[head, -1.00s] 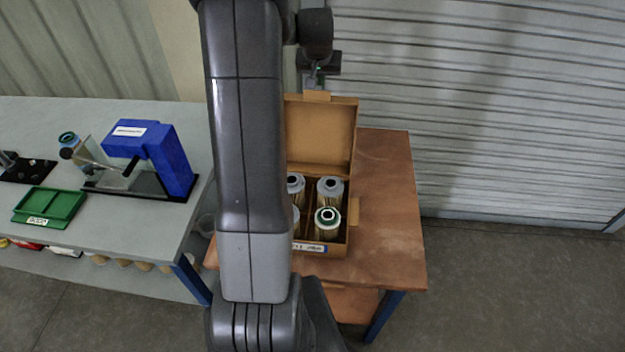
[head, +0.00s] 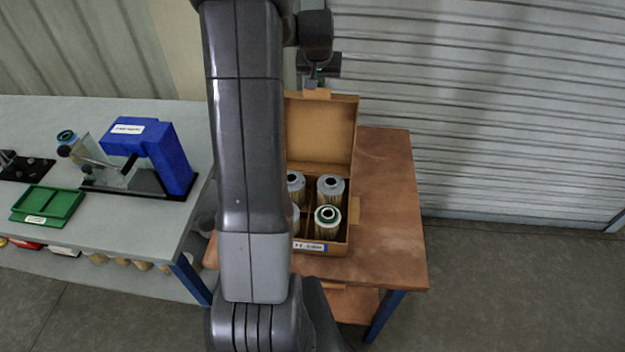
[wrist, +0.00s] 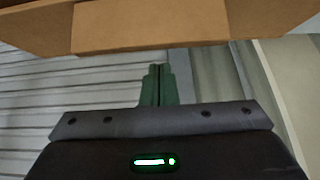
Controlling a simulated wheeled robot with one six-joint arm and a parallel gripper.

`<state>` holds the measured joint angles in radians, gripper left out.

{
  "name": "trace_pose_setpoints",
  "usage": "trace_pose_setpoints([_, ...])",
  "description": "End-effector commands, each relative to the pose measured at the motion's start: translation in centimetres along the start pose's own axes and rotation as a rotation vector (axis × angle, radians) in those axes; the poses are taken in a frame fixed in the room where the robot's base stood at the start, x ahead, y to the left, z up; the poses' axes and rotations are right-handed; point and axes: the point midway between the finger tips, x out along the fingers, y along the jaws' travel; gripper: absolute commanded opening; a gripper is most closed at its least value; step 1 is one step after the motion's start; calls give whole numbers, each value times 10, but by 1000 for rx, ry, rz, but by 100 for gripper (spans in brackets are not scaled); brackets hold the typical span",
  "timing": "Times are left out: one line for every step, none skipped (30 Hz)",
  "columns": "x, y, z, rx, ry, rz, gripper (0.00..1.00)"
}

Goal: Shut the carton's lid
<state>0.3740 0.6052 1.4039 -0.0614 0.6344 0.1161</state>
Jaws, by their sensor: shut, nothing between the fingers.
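The carton (head: 352,213) stands on the brown table with its lid (head: 322,128) raised upright at the back. It holds several filter cartridges (head: 328,221), one with a green ring on top. My arm hides the carton's left part. My gripper (head: 313,82) is at the top of the lid, by the tab on its upper edge; I cannot tell whether they touch. In the wrist view the green fingers (wrist: 158,84) are shut together and empty, and the lid's edge with its tab (wrist: 150,25) crosses the top of the picture.
The brown table (head: 393,215) is bare right of the carton. On the left, a grey bench (head: 130,220) bears a green tray (head: 48,205) and a blue device (head: 150,155). A ribbed shutter (head: 480,110) stands behind the table.

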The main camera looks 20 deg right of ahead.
Motion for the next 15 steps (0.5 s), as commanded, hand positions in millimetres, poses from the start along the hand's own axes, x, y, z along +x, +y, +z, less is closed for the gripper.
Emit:
trace_pose_setpoints([4, 0, 2, 0, 0, 0, 0])
trace_pose_setpoints([5, 0, 2, 0, 0, 0, 0])
trace_pose_setpoints([6, 0, 2, 0, 0, 0, 0])
trace_pose_setpoints([7, 0, 3, 0, 0, 0, 0])
trace_pose_setpoints([8, 0, 3, 0, 0, 0, 0])
trace_pose_setpoints([10, 0, 4, 0, 0, 0, 0])
trace_pose_setpoints([11, 0, 4, 0, 0, 0, 0])
trace_pose_setpoints([12, 0, 5, 0, 0, 0, 0])
trace_pose_setpoints([14, 0, 5, 0, 0, 0, 0])
trace_pose_setpoints([15, 0, 6, 0, 0, 0, 0])
trace_pose_setpoints([16, 0, 6, 0, 0, 0, 0])
trace_pose_setpoints([17, 0, 7, 0, 0, 0, 0])
trace_pose_setpoints([18, 0, 7, 0, 0, 0, 0])
trace_pose_setpoints([20, 0, 8, 0, 0, 0, 0])
trace_pose_setpoints([21, 0, 8, 0, 0, 0, 0])
